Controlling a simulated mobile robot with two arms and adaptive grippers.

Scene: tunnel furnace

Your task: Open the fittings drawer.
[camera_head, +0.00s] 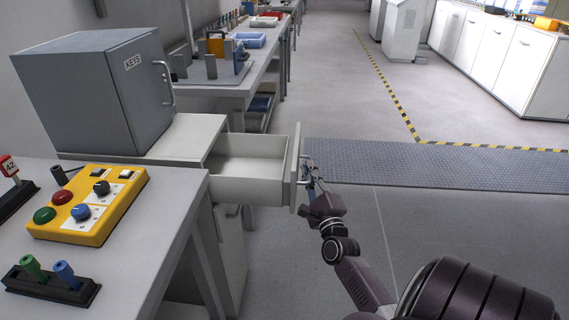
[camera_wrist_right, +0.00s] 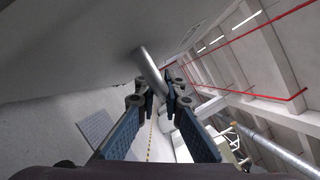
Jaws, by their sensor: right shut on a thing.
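The fittings drawer (camera_head: 250,168) is a white drawer pulled well out of the cabinet under the white counter. Its inside looks empty in the head view. My right gripper (camera_head: 310,178) is at the outer side of the drawer's front panel (camera_head: 295,167). It is shut on the drawer's bar handle, which shows as a grey bar between the fingers in the right wrist view (camera_wrist_right: 152,72). The fingers (camera_wrist_right: 160,100) close around the bar near its end. My left gripper is not in view.
A yellow control box (camera_head: 90,205) and a holder with green and blue keys (camera_head: 50,285) sit on the near table (camera_head: 150,255). Open floor (camera_head: 350,225) lies to the right.

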